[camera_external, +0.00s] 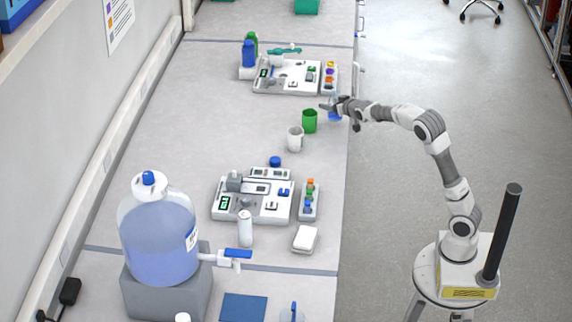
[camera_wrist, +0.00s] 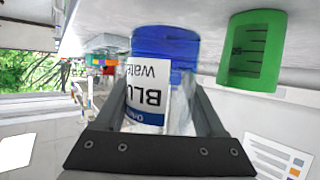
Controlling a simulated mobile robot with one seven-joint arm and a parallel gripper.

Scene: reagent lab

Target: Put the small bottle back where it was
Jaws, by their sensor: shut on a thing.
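The small bottle (camera_wrist: 165,42) is clear with blue at one end and a white label reading "BLU" and "water" upside down in the wrist view. It sits between the two dark fingers of my gripper (camera_external: 334,107), which is shut on it. In the external view only a bit of the blue of the bottle (camera_external: 335,117) shows, under the fingers. It is near the bench's right edge, to the right of the green beaker (camera_external: 309,121). I cannot tell whether its base touches the bench.
The green beaker also shows in the wrist view (camera_wrist: 252,50), close beside the bottle. A white beaker (camera_external: 295,139) and a blue cap (camera_external: 275,161) stand nearer the camera. Instrument trays lie beyond (camera_external: 285,77) and nearer (camera_external: 252,207). The bench left of the beakers is clear.

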